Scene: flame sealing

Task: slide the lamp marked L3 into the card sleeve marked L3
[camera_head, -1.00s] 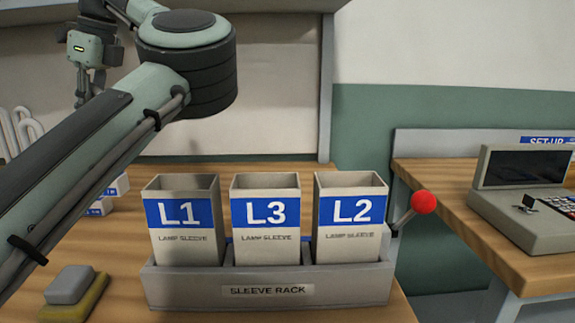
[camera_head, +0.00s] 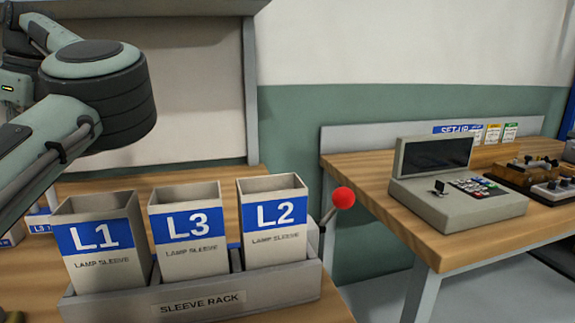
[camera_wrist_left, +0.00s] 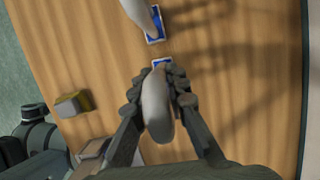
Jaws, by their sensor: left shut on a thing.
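The card sleeve marked L3 (camera_head: 188,228) stands upright in the sleeve rack (camera_head: 205,303), between the L1 sleeve (camera_head: 100,244) and the L2 sleeve (camera_head: 273,219). Its top is open. In the left wrist view my left gripper (camera_wrist_left: 158,92) is shut on a pale, rounded lamp (camera_wrist_left: 157,112), whose mark I cannot read. A blue-and-white label (camera_wrist_left: 162,63) shows just beyond the fingers. In the head view my left arm comes in at the left, with its fingers out of the picture. My right gripper is in no view.
A second pale lamp (camera_wrist_left: 139,11) is at the top of the wrist view, by another blue label. A yellow-and-grey block (camera_wrist_left: 74,104) lies on the wooden bench. A red-knobbed lever (camera_head: 343,198) stands right of the rack. A second bench (camera_head: 365,180) holds a console (camera_head: 455,205).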

